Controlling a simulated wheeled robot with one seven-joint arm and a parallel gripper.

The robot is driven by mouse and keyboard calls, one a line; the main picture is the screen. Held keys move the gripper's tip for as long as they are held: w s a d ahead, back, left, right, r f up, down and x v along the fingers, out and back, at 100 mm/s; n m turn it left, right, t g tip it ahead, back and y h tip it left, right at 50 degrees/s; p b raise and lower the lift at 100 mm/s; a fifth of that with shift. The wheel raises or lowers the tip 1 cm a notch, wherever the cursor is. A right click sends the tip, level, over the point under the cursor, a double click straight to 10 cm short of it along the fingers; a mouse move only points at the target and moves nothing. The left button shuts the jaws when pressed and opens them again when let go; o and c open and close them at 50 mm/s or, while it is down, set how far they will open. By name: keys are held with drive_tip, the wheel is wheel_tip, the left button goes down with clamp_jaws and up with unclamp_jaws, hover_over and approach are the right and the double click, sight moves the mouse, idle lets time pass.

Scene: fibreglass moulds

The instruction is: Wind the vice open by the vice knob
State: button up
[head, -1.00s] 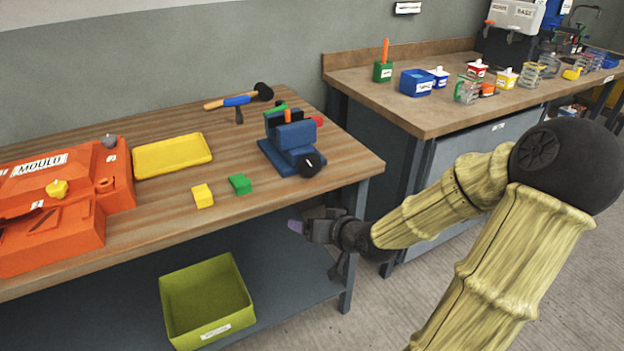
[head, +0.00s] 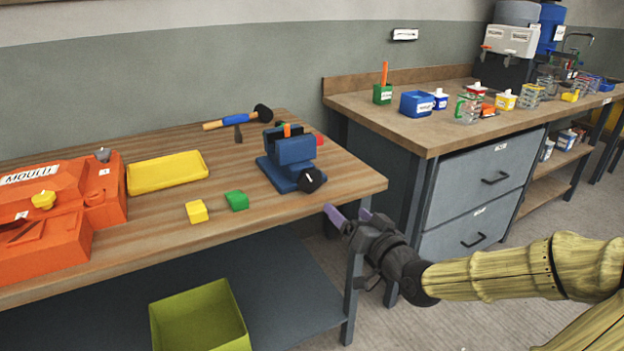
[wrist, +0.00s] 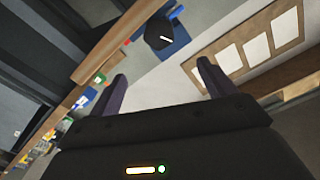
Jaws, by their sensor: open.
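The blue vice (head: 291,158) stands near the right end of the wooden bench, with an orange piece showing between its jaws. Its black vice knob (head: 312,180) with a white mark faces the front right. In the wrist view the black knob (wrist: 166,35) shows beyond the fingertips, between them and near the top. My gripper (head: 347,214) is open and empty, off the bench's right front corner, to the lower right of the knob and apart from it. Its two purple fingers also show in the wrist view (wrist: 160,78).
A yellow block (head: 197,212), green block (head: 236,200), yellow tray (head: 168,172), hammer (head: 238,120) and orange mould (head: 60,205) are on the bench. A second bench (head: 440,130) with containers stands right. A green bin (head: 200,318) sits below. Floor between benches is clear.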

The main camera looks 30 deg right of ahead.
sight(313, 180)
drive_tip(key=w+p, duration=0.1)
drive_tip(key=w, duration=0.4)
drive_tip(key=w+p, duration=0.2)
drive_tip(key=w, duration=0.4)
drive_tip(key=w+p, duration=0.1)
drive_tip(key=w, duration=0.5)
drive_tip(key=shift+w+a+f+p, duration=0.1)
drive_tip(key=shift+w+a+p, duration=0.05)
drive_tip(key=shift+a+p, duration=0.2)
drive_tip(key=c, duration=1)
